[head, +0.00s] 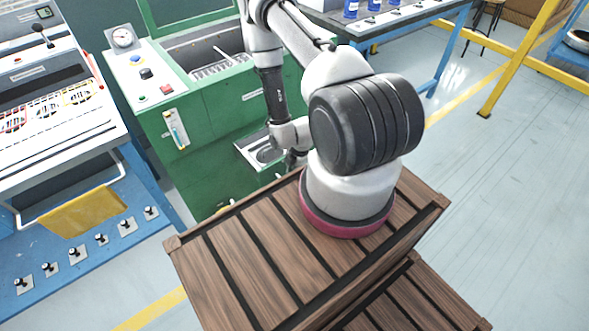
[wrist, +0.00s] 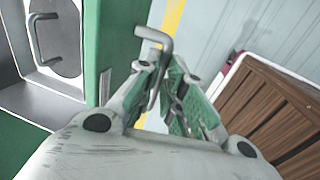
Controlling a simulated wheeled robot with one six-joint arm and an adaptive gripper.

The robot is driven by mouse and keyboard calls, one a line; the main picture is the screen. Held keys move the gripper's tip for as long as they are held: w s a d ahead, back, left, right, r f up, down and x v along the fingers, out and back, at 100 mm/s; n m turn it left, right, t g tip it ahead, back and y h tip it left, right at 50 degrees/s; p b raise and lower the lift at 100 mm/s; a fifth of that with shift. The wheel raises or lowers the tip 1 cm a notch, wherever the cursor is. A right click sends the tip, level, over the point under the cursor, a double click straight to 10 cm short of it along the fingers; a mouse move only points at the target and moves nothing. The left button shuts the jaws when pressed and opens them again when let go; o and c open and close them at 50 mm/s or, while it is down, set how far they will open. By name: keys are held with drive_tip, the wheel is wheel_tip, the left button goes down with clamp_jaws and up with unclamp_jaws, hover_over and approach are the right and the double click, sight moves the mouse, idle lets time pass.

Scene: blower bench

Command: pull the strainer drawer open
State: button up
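The strainer drawer appears to be in the low part of the green machine (head: 205,125), where a grey recess (head: 243,153) shows in the head view; my arm hides part of it. In the wrist view a bent metal bar handle (wrist: 166,42) stands off beside the green panel edge (wrist: 92,50) and runs down between my fingertips. My gripper (wrist: 161,68) has both fingers brought near each other, one either side of the bar. Whether they press on it is unclear. In the head view my gripper (head: 294,158) is small and dark beside the recess.
In the wrist view a grey disc with its own handle (wrist: 40,45) sits inside the recess at left. A blue bench with a yellow cloth (head: 85,210) stands left in the head view. The slatted brown deck (head: 240,250) lies in front. Floor at right is open.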

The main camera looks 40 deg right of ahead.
drive_tip(key=o, duration=0.4)
drive_tip(key=shift+c, duration=0.2)
wheel_tip(320, 180, up, 12)
drive_tip(key=s, duration=0.2)
drive_tip(key=shift+s, duration=0.15)
drive_tip(key=shift+f, duration=0.15)
